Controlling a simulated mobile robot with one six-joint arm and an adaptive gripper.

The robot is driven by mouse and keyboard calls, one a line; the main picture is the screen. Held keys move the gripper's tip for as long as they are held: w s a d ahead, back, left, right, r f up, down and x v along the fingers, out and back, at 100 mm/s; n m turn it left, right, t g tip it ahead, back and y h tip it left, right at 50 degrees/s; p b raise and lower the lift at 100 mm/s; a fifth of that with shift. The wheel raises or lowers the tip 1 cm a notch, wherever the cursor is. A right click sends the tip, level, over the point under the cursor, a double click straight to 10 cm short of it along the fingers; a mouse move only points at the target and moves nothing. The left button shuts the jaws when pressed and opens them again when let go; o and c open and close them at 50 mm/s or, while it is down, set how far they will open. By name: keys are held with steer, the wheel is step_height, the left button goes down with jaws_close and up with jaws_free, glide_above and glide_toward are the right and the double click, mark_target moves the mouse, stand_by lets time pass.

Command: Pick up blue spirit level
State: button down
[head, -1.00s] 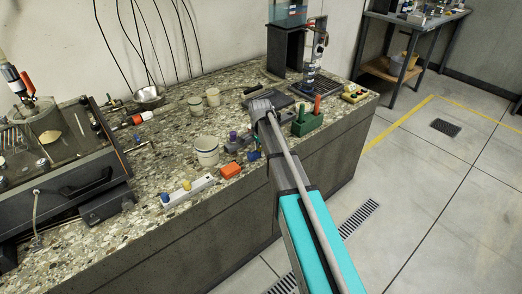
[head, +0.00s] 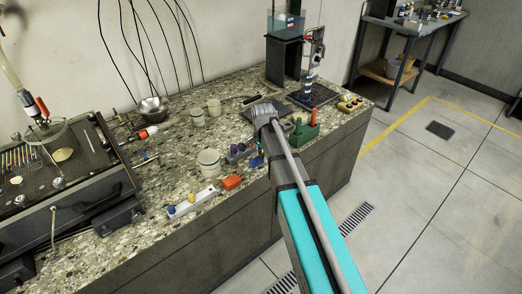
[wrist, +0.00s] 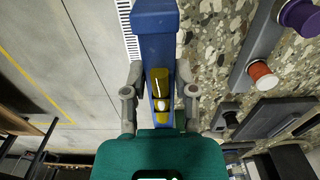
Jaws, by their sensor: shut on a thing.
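The blue spirit level (wrist: 155,45) is large in the wrist view, with a yellow vial in its middle. My gripper (wrist: 160,97) has one grey finger on each side of it and is shut on it. A teal block-shaped part hides the level's lower end in the wrist view. In the head view my arm covers most of my gripper, and only a small blue bit (head: 257,161) shows beside it over the counter's front edge. I cannot tell the level's height above the counter.
The speckled counter (head: 150,215) holds a white strip with knobs (head: 193,203), an orange block (head: 232,182), white cups (head: 208,160) and a green holder (head: 303,133). A stand (head: 313,60) rises behind. Open floor lies right of the counter.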

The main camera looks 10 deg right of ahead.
steer(key=s+r+p, duration=0.2)
steer(key=s+r, duration=0.1)
steer(key=s, duration=0.5)
steer(key=shift+r+p, duration=0.25)
steer(key=shift+p, duration=0.1)
